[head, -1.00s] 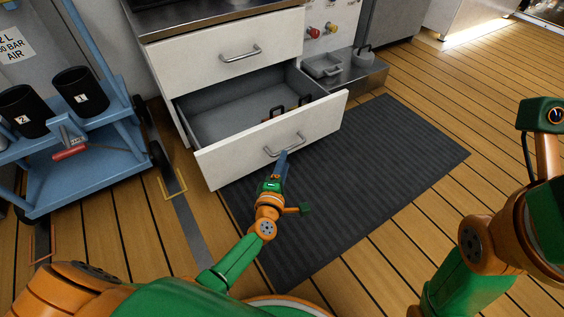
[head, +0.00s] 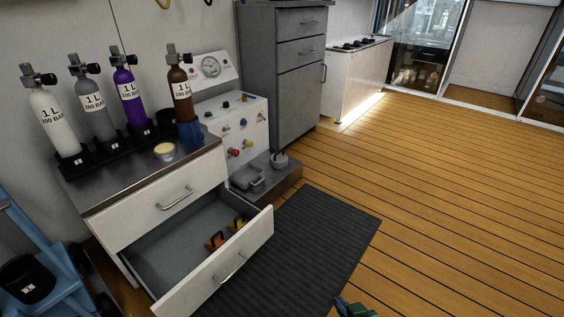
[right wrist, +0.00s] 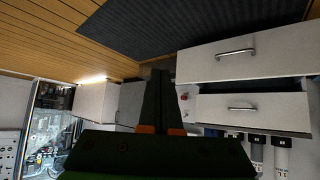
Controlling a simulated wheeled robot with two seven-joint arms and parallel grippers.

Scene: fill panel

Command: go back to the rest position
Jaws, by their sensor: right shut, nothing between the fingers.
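My right gripper (head: 348,307) barely shows at the bottom edge of the head view, over the floor by the dark mat (head: 312,240). In the right wrist view its two dark fingers (right wrist: 160,98) are pressed together with nothing between them. It is apart from the cabinet and the open drawer (head: 244,254). My left gripper is out of view.
The lower drawer stands pulled out, with orange (head: 215,241) and yellow (head: 237,224) items inside. The upper drawer (head: 165,208) is shut. Several labelled cylinders stand on the cabinet top. A blue cart (head: 62,296) is at left. The wooden floor (head: 440,200) at right is clear.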

